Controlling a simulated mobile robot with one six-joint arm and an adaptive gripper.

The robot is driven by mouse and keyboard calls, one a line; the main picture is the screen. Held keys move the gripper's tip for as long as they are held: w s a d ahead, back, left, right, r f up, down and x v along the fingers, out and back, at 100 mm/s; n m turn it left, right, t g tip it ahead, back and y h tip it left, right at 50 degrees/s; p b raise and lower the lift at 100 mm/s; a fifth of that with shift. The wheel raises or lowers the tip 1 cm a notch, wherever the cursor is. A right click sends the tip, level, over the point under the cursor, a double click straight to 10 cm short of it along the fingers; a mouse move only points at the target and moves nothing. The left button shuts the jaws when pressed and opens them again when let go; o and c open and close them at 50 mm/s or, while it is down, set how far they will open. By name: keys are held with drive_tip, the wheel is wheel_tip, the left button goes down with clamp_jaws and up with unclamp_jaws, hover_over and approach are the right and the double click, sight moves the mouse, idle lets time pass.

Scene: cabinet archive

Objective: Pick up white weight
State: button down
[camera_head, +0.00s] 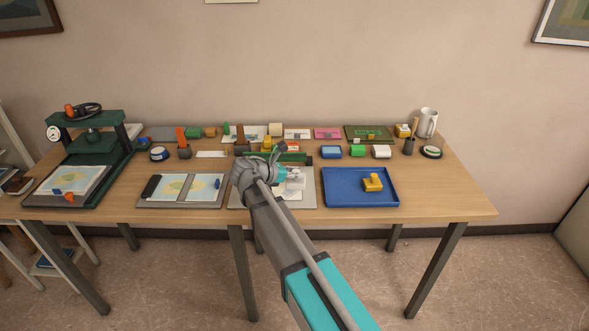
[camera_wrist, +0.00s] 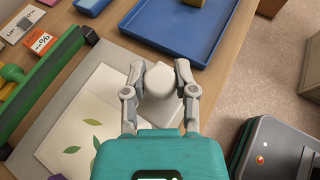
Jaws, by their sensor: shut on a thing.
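The white weight has a rounded knob on a flat pale base. In the wrist view the weight (camera_wrist: 161,82) is between the two fingers of my gripper (camera_wrist: 160,92), which are shut on its knob. In the head view the weight (camera_head: 296,183) shows just right of my wrist, over the grey board (camera_head: 308,201) with the leaf-print paper. My gripper (camera_head: 283,174) is partly hidden by my arm there. I cannot tell whether the weight's base touches the paper or is raised.
A blue tray (camera_head: 345,198) with a yellow stamp-like block (camera_head: 372,182) lies right of the board. A green press (camera_head: 90,145) stands at the left. Several small blocks, cards and a white mug (camera_head: 428,122) line the table's back. The front right table strip is clear.

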drive_tip(key=s+d+r+p, duration=0.2)
drive_tip(key=s+r+p, duration=0.3)
drive_tip(key=s, duration=0.5)
drive_tip(key=shift+s+d+r, duration=0.15)
drive_tip(key=shift+s+r, duration=0.2)
drive_tip(key=shift+r, duration=0.35)
